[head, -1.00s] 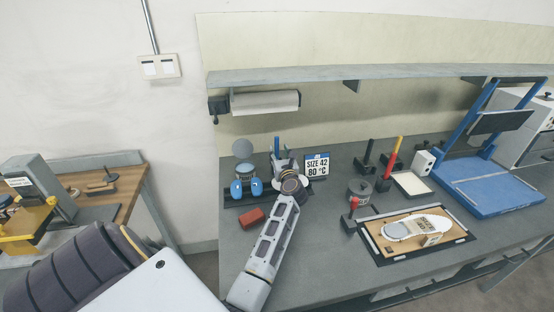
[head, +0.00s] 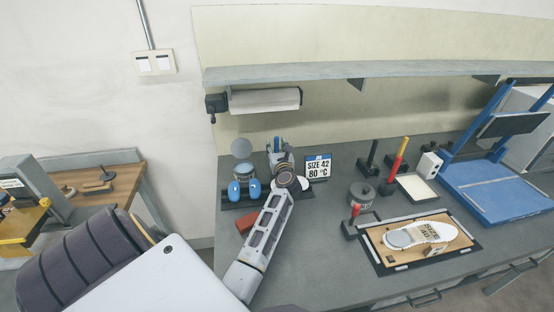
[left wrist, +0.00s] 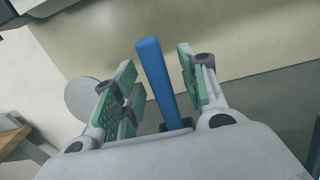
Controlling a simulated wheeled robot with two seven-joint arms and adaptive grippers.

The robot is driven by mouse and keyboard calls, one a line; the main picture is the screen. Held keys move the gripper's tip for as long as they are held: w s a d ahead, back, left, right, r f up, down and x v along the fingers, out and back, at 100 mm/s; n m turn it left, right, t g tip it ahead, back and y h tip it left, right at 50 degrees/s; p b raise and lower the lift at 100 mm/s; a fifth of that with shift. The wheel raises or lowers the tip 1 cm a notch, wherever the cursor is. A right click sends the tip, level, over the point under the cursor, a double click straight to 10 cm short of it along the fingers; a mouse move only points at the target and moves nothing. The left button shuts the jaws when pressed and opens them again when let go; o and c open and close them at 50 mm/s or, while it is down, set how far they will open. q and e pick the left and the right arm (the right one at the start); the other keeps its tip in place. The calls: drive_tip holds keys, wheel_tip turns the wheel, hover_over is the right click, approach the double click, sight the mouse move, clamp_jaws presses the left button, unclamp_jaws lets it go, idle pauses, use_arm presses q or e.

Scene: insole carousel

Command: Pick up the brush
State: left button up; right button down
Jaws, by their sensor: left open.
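A blue upright handle (left wrist: 157,75), which looks like the brush's, stands between the fingers of my left gripper (left wrist: 155,88) in the left wrist view. Its lower end is hidden behind the gripper body, and its bristles do not show. The green finger pads are apart, with a gap on the handle's left. In the head view my left gripper (head: 278,150) is at the back of the bench, left of the size sign, and largely covers the brush. My right gripper is not in view.
A SIZE 42 sign (head: 318,167) stands close right of my gripper. Blue rounded pieces (head: 244,189) and a red block (head: 246,222) are to its left. A shelf (head: 400,73) runs above. An insole board (head: 380,262) lies front right.

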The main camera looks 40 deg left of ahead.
use_arm(q)
clamp_jaws()
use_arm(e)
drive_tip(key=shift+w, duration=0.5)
use_arm(q)
drive_tip(key=shift+r, duration=0.1)
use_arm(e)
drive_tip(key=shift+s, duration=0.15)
